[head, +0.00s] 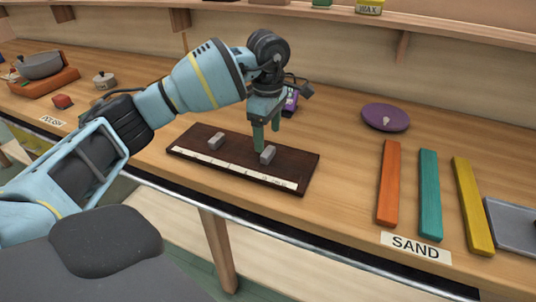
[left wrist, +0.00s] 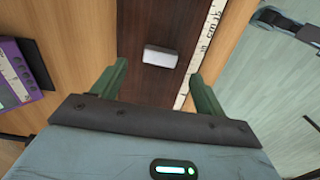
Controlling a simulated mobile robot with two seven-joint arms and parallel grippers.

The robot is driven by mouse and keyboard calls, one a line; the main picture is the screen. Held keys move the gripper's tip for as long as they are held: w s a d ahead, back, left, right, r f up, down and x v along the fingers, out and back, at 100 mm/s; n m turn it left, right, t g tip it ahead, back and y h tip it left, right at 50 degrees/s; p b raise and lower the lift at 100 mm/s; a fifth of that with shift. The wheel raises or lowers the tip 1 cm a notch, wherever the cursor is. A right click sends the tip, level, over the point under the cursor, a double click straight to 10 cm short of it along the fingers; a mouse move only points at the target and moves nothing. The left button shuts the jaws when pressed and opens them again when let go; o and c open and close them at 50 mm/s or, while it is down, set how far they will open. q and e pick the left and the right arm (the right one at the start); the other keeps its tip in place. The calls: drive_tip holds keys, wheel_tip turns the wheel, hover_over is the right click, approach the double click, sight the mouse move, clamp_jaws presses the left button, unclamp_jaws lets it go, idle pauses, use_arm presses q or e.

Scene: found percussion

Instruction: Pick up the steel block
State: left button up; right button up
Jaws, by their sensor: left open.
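Two small grey blocks lie on a dark wooden board (head: 230,165) with a white marked strip along its front. One is the left block (head: 216,141), the other the right block (head: 268,154). I cannot tell by looks which is steel. My left gripper (head: 267,140) points down over the right part of the board, its green fingers open and empty, close to the right block. In the left wrist view a pale grey block (left wrist: 160,55) shows just beyond the gap between the open fingers (left wrist: 159,70). My right gripper is out of view.
A purple box (head: 291,101) stands behind the board, partly hidden by my gripper. A purple dish (head: 386,117) is at the back right. Orange (head: 389,185), teal (head: 429,195) and yellow (head: 472,205) bars lie right of the board, by a SAND label (head: 415,247).

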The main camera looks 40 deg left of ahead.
sight(268, 151)
use_arm(q)
wheel_tip(268, 151, down, 5)
idle(0.3)
drive_tip(key=c, duration=1.2)
